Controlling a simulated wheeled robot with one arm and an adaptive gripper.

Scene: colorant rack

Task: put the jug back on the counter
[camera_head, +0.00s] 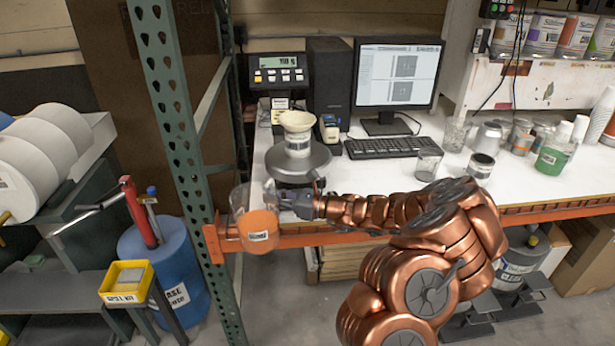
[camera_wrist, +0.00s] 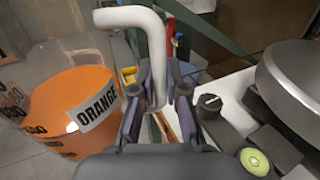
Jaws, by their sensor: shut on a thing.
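The jug (camera_head: 258,222) is a clear vessel with orange contents in its lower part and a small white label. In the wrist view the jug (camera_wrist: 75,100) fills the left side, its label reading ORANGE, with a white handle (camera_wrist: 135,17). My gripper (camera_head: 283,202) is shut on the jug's handle, and its fingers also show in the wrist view (camera_wrist: 158,100). The jug looks upright, held in front of the counter's orange front edge near the green post. The white counter (camera_head: 390,178) lies behind and to the right. The fingers hide part of the handle.
A scale (camera_head: 297,162) with a white container (camera_head: 298,132) stands at the counter's left end. A glass beaker (camera_head: 428,163) and a small jar (camera_head: 480,167) stand farther right. A green perforated post (camera_head: 180,130) rises just left of the jug. Bare counter lies before the keyboard (camera_head: 388,147).

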